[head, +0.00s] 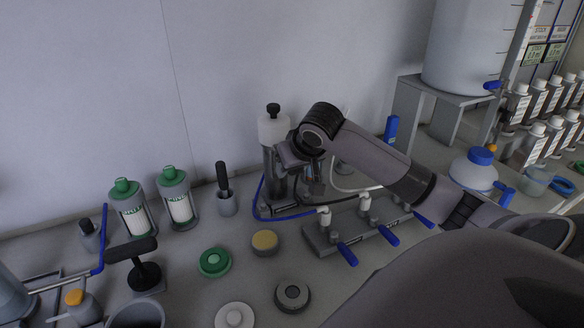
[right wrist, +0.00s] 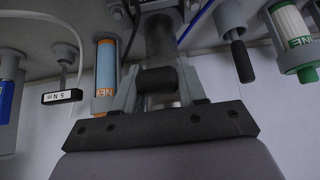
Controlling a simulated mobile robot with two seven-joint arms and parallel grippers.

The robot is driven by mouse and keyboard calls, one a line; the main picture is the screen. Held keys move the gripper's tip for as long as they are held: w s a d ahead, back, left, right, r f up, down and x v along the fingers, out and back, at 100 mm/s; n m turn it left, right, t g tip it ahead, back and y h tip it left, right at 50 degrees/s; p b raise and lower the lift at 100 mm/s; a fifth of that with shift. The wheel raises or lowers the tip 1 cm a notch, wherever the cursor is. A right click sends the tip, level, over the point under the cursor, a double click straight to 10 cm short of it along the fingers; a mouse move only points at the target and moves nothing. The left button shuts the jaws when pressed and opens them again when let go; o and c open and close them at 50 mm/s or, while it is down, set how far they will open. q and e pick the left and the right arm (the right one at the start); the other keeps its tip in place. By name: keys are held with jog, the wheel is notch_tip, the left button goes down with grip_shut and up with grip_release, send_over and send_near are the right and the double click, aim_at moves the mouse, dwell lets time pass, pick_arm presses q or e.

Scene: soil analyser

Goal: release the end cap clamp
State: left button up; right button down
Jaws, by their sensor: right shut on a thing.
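A holder stand with a white-topped unit and black knob (head: 273,128) stands near the back wall. My right arm reaches in from the right, and my right gripper (head: 303,165) is at this stand's right side. In the right wrist view my right gripper (right wrist: 157,82) is shut on a short dark grip, seemingly the clamp handle (right wrist: 156,79). A dark post rises right behind this grip. A cartridge with an orange and blue label (right wrist: 106,66) is beside the fingers. The clamp's jaw and the fingertips are mostly hidden in the head view. My left gripper is not in view.
A valve block with blue levers (head: 350,226) lies in front of the stand. Green-capped cartridges (head: 178,205) stand left. Loose caps, green (head: 214,262), yellow (head: 265,241) and black (head: 292,296), lie in front. A blue-capped bottle (head: 474,168) stands right.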

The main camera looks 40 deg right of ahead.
dwell(0.5)
jog(key=c, duration=0.7)
grip_release()
jog(key=v, duration=0.7)
jog(key=shift+r, duration=0.15)
